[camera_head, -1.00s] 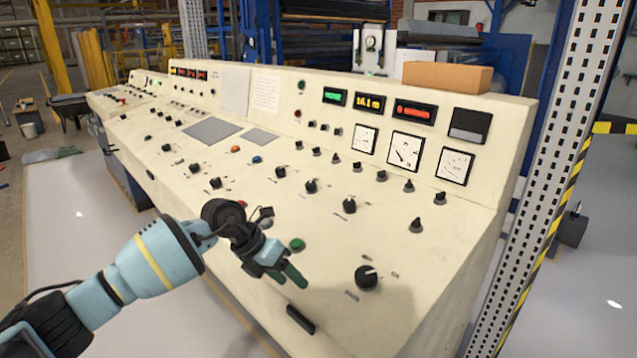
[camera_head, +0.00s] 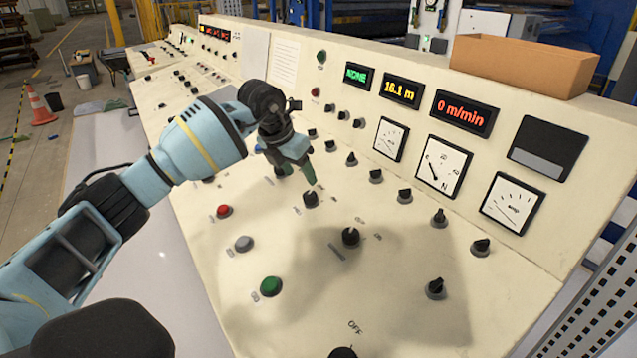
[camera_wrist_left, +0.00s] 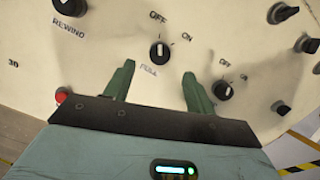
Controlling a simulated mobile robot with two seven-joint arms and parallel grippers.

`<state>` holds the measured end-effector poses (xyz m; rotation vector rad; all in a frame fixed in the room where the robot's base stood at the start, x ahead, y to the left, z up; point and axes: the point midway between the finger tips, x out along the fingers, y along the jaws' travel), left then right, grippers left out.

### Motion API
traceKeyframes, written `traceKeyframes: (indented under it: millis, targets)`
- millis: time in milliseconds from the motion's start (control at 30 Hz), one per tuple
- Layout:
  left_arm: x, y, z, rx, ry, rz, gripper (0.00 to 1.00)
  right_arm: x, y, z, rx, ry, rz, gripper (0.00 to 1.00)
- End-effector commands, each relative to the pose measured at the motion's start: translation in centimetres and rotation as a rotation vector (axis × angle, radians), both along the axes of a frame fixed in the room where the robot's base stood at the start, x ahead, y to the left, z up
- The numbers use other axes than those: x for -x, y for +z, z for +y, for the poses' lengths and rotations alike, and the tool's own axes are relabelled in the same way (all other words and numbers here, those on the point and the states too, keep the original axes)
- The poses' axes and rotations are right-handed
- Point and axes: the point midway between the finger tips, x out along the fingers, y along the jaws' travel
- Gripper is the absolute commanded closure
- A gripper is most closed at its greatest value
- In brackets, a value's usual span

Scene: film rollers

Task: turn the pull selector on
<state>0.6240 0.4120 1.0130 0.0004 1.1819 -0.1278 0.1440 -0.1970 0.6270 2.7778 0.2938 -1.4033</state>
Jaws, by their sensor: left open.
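The pull selector (camera_wrist_left: 160,50) is a small black knob with a white mark, labelled PULL below, OFF above and ON to the right. In the wrist view its mark points up toward OFF. In the head view the black knob by my fingertips (camera_head: 310,198) appears to be it. My left gripper (camera_head: 311,174) is open, its dark green fingers pointing down at the panel. In the wrist view the selector lies beyond and between the spread fingertips (camera_wrist_left: 158,82), apart from them. My right gripper is not in view.
The REWIND knob (camera_wrist_left: 70,5) lies to the left, another OFF/ON knob (camera_wrist_left: 222,90) to the right. Red (camera_head: 223,211), grey (camera_head: 243,243) and green (camera_head: 270,287) buttons sit nearer me. A row of small knobs (camera_head: 405,196) runs behind, below the gauges (camera_head: 443,166).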

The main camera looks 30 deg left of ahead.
Motion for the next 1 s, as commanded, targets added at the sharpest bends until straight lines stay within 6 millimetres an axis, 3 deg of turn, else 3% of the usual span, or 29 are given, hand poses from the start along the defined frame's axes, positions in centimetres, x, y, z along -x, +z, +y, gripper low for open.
traceKeyframes:
  millis: [233, 700, 1000]
  targets:
    - [-0.2, -0.8, -0.1, 0.000, 0.001, 0.004, 0.45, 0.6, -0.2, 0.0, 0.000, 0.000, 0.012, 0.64]
    - [-2.6, -6.5, -0.7, 0.002, -0.001, 0.001, 0.45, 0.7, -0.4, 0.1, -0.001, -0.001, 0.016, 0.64]
    - [-2.9, -7.2, -0.8, 0.000, 0.000, 0.000, 0.45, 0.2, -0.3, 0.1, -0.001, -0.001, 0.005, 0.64]
